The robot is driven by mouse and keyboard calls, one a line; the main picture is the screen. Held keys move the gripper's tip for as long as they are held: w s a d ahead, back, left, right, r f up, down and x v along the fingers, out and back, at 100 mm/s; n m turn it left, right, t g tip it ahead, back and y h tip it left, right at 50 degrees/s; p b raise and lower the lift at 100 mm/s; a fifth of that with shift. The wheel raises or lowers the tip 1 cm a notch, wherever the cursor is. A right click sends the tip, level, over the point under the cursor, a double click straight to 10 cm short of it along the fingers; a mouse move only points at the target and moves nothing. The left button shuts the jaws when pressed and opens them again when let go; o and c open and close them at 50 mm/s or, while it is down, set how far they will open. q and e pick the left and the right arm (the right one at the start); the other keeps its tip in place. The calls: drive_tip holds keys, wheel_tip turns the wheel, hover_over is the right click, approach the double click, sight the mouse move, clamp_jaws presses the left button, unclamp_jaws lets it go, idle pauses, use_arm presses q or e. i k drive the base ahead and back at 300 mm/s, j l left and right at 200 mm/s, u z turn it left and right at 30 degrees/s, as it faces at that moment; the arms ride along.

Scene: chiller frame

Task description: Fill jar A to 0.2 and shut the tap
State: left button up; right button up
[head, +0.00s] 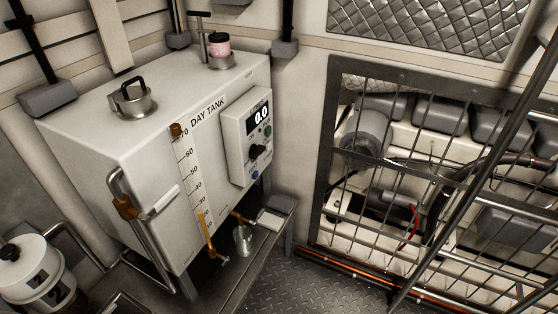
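A small clear jar (243,239) stands upright at the front of the day tank (95,150), on or just above the metal ledge. I cannot read a letter on it. A brass tap (240,217) sticks out of the tank just above the jar. Another brass fitting (218,257) sits lower, at the foot of the sight gauge (191,180). Amber liquid shows only in the lowest part of the gauge. I cannot tell whether either tap is open. The control box (246,140) shows 0.0. Neither gripper is in view.
A pale block or plate (271,219) lies on the ledge right of the jar. White containers with a black cap (22,252) stand at lower left. A barred metal grille (420,190) covers machinery at right. The chequered floor (325,288) is clear.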

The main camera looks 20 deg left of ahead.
sight(258, 217)
drive_tip(key=u, duration=0.95)
